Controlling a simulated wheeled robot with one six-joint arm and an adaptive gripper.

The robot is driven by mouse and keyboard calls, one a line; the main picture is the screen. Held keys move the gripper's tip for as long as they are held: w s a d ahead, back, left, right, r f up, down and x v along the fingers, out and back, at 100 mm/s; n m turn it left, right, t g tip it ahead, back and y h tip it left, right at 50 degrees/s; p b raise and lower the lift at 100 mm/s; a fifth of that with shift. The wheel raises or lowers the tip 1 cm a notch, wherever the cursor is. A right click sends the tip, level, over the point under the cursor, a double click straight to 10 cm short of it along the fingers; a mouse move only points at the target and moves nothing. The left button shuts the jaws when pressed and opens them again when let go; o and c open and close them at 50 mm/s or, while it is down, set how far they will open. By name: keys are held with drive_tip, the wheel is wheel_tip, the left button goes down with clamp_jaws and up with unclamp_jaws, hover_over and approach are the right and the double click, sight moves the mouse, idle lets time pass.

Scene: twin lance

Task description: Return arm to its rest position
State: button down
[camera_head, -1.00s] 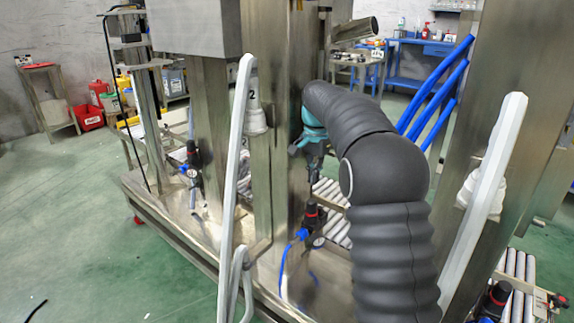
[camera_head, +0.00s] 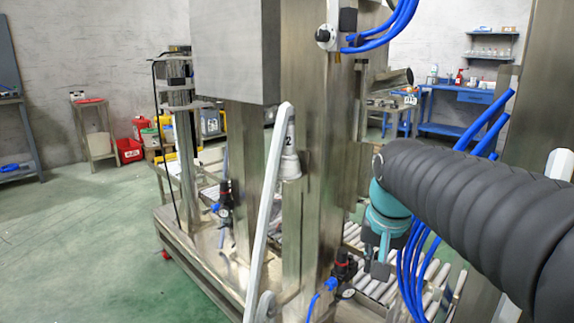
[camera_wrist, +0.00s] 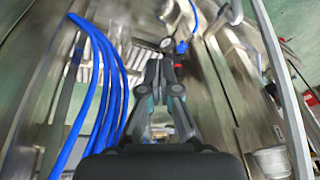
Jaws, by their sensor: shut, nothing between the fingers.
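My arm, in a ribbed dark sleeve, reaches in from the right edge of the head view. Its teal wrist points downward. My gripper (camera_head: 380,262) hangs below the wrist, in front of the roller conveyor (camera_head: 436,272) and to the right of the steel column (camera_head: 308,120). In the wrist view, my gripper (camera_wrist: 160,72) has its fingers together with nothing held. Blue hoses (camera_head: 412,262) run close beside the gripper, and they also show at its left in the wrist view (camera_wrist: 100,90).
A pale guard bar (camera_head: 268,200) slants in front of the steel machine frame. A pressure regulator (camera_head: 345,268) with a red ring stands low near the gripper. A blue workbench (camera_head: 455,110) is at the back. Green floor (camera_head: 80,240) is open at the left.

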drive_tip(key=s+f+n+t, duration=0.1)
drive_tip(key=s+f, duration=0.2)
drive_tip(key=s, duration=0.4)
drive_tip(key=s+f+n+t, duration=0.1)
drive_tip(key=s+f, duration=0.3)
drive_tip(key=s, duration=0.4)
drive_tip(key=shift+f+n, duration=0.2)
drive_tip(key=shift+n, duration=0.5)
drive_tip(key=shift+s, duration=0.1)
